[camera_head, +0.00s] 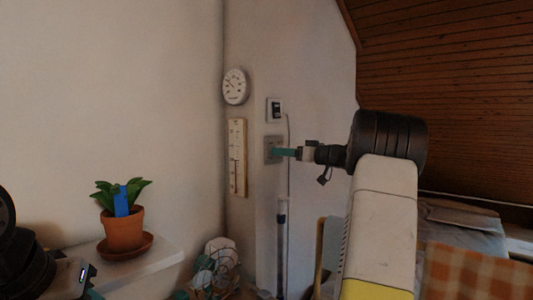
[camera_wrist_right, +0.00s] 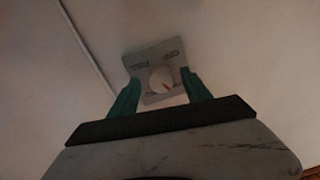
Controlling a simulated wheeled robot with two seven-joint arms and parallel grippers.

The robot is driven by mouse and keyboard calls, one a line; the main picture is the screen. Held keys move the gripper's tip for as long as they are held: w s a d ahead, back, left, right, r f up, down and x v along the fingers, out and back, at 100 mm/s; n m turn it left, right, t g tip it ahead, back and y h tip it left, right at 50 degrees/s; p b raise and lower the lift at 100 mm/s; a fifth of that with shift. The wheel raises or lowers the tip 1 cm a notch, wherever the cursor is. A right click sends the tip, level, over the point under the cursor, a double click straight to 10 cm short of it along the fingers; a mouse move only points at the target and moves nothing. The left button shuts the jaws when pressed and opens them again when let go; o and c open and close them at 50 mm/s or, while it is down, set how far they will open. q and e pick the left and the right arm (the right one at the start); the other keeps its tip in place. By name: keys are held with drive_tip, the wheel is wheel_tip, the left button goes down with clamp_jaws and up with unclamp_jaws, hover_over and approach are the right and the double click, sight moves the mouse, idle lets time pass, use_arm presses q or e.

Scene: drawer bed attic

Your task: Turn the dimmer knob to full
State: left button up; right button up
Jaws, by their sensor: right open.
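The dimmer is a grey square wall plate (camera_head: 271,141) with a round pale knob, left of my right arm in the head view. In the right wrist view the plate (camera_wrist_right: 145,62) looks tilted, and the knob (camera_wrist_right: 161,80) carries a small reddish mark towards its lower right. My right gripper (camera_head: 282,152) reaches the plate from the right. In the wrist view its teal fingers (camera_wrist_right: 160,78) are open, one on each side of the knob, with gaps visible. Contact cannot be told. My left gripper (camera_head: 93,293) shows only in part at the lower left; its jaws are cut off.
A potted plant (camera_head: 123,229) stands on a white shelf (camera_head: 150,262). A wire basket (camera_head: 215,273) stands below; a bed (camera_head: 465,260) is at right.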

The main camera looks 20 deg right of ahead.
drive_tip(key=shift+w+a, duration=0.15)
drive_tip(key=shift+w, duration=0.1)
clamp_jaws()
